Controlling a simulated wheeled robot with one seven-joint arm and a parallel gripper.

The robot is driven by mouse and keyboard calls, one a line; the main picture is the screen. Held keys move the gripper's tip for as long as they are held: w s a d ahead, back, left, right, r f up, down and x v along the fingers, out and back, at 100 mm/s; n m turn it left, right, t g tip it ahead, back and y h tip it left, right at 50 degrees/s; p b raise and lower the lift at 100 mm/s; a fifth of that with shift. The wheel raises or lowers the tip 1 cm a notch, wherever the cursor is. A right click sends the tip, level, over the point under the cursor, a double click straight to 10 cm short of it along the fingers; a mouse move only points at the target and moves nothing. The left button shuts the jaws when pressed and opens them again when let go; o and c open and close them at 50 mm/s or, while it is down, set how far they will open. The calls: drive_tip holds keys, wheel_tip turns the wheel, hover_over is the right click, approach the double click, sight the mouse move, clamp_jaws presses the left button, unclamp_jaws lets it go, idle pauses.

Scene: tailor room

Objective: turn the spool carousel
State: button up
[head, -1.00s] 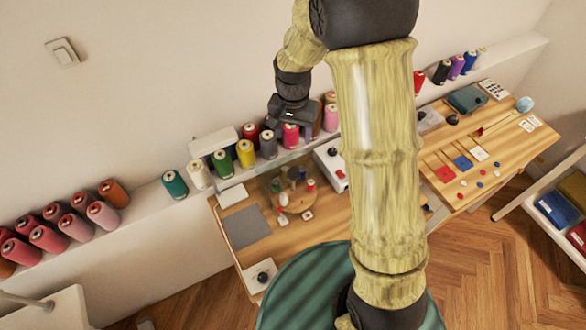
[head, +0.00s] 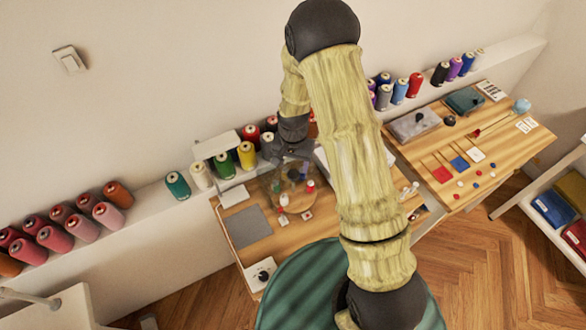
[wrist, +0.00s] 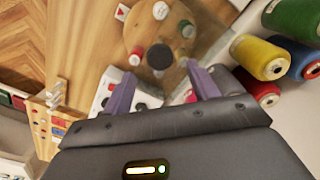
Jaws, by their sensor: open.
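The spool carousel is a round wooden disc (wrist: 148,38) with a dark round knob (wrist: 159,56) at its middle and several small coloured spools around it. In the head view the carousel (head: 291,198) is on the left wooden table, partly hidden by my arm. My gripper (wrist: 160,74) is open, with its two purple fingers apart. In the wrist view the knob appears between and just beyond the fingertips; I cannot tell whether they touch it. In the head view my gripper (head: 294,158) is over the back of the carousel.
Large thread cones, such as a yellow one (wrist: 259,58), stand on the wall ledge close beside my gripper. A white box (wrist: 122,92) with dark and red controls is on the table near the left finger. A grey mat (head: 247,227) lies left of the carousel.

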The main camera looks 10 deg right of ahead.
sight(293, 174)
drive_tip(key=shift+f+p, duration=0.55)
drive_tip(key=shift+f, duration=1.9)
drive_tip(key=shift+c, duration=0.2)
clamp_jaws()
